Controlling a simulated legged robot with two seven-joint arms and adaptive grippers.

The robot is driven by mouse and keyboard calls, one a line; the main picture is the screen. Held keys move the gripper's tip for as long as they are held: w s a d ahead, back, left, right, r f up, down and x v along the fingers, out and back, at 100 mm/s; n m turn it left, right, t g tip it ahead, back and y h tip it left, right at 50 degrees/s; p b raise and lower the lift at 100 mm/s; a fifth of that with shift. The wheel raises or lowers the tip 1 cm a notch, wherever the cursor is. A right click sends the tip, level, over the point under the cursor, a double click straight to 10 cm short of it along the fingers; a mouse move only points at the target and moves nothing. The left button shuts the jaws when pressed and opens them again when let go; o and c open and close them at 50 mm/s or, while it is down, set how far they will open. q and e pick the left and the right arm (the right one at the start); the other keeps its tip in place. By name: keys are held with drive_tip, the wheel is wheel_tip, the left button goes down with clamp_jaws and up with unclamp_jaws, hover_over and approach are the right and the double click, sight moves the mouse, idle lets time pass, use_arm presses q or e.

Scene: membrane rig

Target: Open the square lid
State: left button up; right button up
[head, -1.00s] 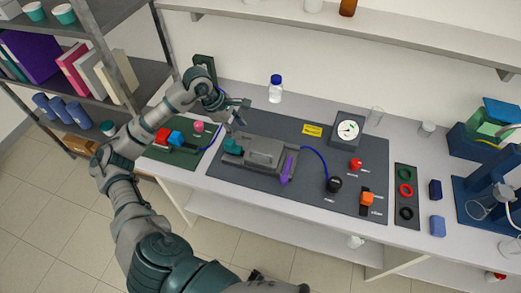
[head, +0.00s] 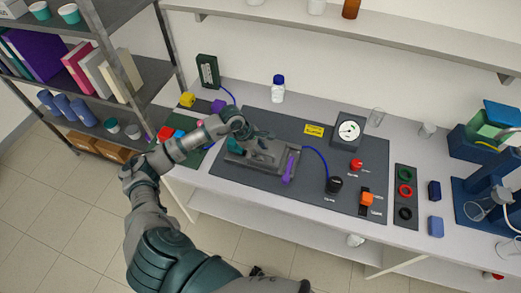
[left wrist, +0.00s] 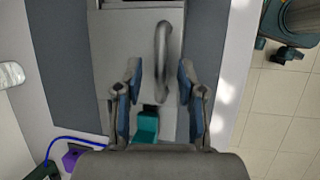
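The square lid (head: 290,156) is a grey plate with a raised bar handle, on the dark mat of the bench. In the left wrist view the lid (left wrist: 118,45) lies below the gripper and the curved handle (left wrist: 162,45) runs up the picture. My left gripper (left wrist: 160,75) is open, its blue-padded fingers on either side of the handle's lower part, with gaps on both sides. In the head view the left gripper (head: 264,147) covers most of the handle. My right gripper does not show.
Right of the lid are a black knob (head: 334,184), a dial gauge (head: 348,130), a red button (head: 356,164) and an orange switch (head: 367,199). A blue tube (head: 318,156) curves beside the lid. A blue-capped bottle (head: 278,92) stands behind; a shelf rack is at left.

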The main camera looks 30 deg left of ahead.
use_arm(q)
clamp_jaws()
drive_tip(key=shift+r, duration=0.1)
